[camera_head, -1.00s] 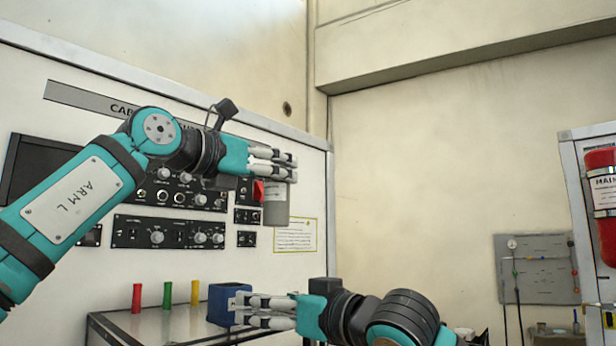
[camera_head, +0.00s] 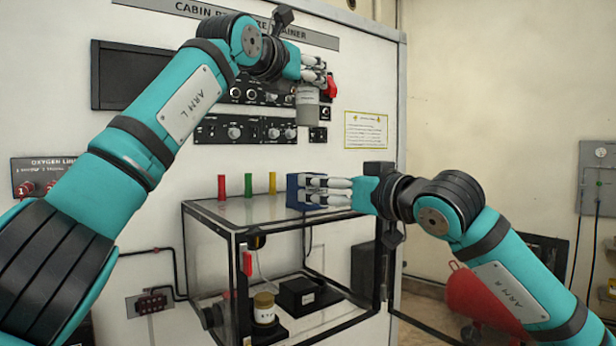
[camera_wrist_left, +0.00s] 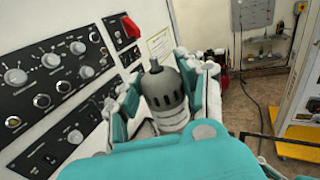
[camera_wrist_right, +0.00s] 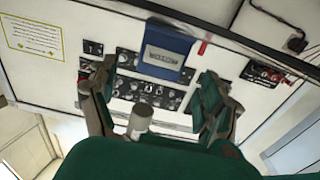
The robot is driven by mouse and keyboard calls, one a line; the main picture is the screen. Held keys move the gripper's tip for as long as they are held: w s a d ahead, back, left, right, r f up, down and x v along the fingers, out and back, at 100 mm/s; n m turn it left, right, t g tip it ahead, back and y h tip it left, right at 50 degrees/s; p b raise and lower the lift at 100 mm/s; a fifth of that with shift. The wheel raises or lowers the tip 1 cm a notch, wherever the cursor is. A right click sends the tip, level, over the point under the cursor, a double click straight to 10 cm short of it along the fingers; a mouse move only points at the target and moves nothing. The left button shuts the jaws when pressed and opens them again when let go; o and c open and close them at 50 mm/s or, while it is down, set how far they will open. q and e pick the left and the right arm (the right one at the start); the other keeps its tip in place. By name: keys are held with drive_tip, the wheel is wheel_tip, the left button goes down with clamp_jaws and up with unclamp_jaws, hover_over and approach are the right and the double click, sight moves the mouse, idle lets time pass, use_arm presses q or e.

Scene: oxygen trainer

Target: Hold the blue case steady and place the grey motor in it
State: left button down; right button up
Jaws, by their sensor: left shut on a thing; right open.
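The grey motor (camera_head: 308,108) is shut in my left gripper (camera_head: 316,80) and hangs upright in front of the panel, above the blue case. In the left wrist view the motor (camera_wrist_left: 163,92), dark grey with slots, sits between the fingers. The blue case (camera_head: 293,188) stands on the glass top of the bench. My right gripper (camera_head: 322,190) is open at the case's right side, its fingers overlapping the case in the head view. The right wrist view shows the labelled case (camera_wrist_right: 168,48) ahead between the spread fingers; I cannot tell if they touch it.
Red (camera_head: 222,188), green (camera_head: 248,185) and yellow (camera_head: 272,183) tubes stand left of the case on the glass-topped bench (camera_head: 235,212). A control panel (camera_head: 245,130) with knobs lies close behind the left gripper. Space between motor and case looks clear.

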sight(301, 125)
drive_tip(key=x, duration=0.7)
drive_tip(key=shift+w+a, duration=0.2)
drive_tip(key=shift+w, duration=0.1)
drive_tip(key=shift+f, duration=0.1)
drive_tip(key=c, duration=1.3)
use_arm(q)
drive_tip(key=f+m+g+h, duration=0.1)
drive_tip(key=f+h, duration=0.1)
drive_tip(key=f+m+g+h, duration=0.1)
drive_tip(key=f, duration=0.1)
drive_tip(key=shift+a+f+m+h, duration=0.2)
drive_tip(key=shift+f+m+h, duration=0.15)
drive_tip(key=shift+m+h, duration=0.05)
use_arm(e)
drive_tip(key=shift+o, duration=0.2)
use_arm(q)
wheel_tip(301, 125, down, 4)
drive_tip(key=shift+s+f, duration=0.15)
drive_tip(key=shift+f, duration=2.55)
